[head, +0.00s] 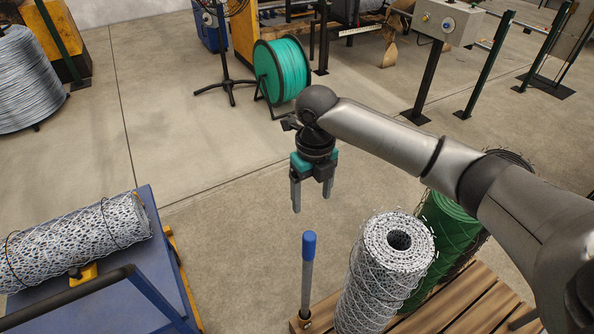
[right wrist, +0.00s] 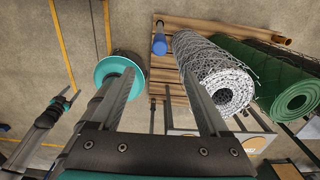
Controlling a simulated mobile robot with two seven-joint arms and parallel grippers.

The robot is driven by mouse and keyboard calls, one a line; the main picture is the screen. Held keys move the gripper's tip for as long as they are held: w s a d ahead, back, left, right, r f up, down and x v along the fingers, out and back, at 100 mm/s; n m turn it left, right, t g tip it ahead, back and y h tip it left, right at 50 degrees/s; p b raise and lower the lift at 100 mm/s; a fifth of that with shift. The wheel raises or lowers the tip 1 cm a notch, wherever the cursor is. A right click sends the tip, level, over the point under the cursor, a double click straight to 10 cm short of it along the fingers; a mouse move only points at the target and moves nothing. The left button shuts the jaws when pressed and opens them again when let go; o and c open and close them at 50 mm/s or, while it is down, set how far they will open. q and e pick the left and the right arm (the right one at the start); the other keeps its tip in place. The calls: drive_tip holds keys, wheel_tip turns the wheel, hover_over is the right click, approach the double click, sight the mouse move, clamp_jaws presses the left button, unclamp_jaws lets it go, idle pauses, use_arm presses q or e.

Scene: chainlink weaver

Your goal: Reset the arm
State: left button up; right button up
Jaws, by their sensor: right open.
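My right gripper (head: 312,198) hangs pointing down from its grey arm in the head view. Its two fingers are apart with nothing between them. It is above and to the left of the upright grey mesh roll (head: 365,285), over the blue-capped post (head: 308,262), and appears clear of both. In the right wrist view the two open fingers (right wrist: 163,105) also show no held object. My left gripper is not seen in the head view. A dark jointed shape (right wrist: 45,122) at the left of the wrist view is unclear.
The mesh roll and a green roll (head: 447,222) stand on a wooden pallet (head: 440,312). A blue cart (head: 150,280) carries a lying mesh roll (head: 75,240) at left. A green wire reel (head: 285,68) stands behind. The concrete floor between cart and reel is clear.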

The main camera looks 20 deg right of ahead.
drive_tip(key=shift+a, duration=0.1)
drive_tip(key=s+a+f+m+t+y, duration=0.2)
drive_tip(key=s+a+f+m, duration=0.5)
drive_tip(key=s+a+m, duration=0.7)
drive_tip(key=s+d+m+t+h, duration=0.1)
drive_tip(key=s+d+m, duration=0.35)
drive_tip(key=m, duration=0.65)
drive_tip(key=s+d+m+t+h, duration=0.1)
drive_tip(key=s+d+m, duration=0.3)
drive_tip(key=m, duration=0.6)
wheel_tip(320, 180, down, 26)
drive_tip(key=s+d+g+b, duration=0.1)
drive_tip(key=g+b, duration=0.1)
drive_tip(key=b, duration=0.2)
drive_tip(key=s+d+f+g+b, duration=0.1)
drive_tip(key=s+d+f+b, duration=0.2)
drive_tip(key=s+f, duration=1.2)
drive_tip(key=shift+s+f, duration=0.2)
drive_tip(key=shift+f, duration=0.7)
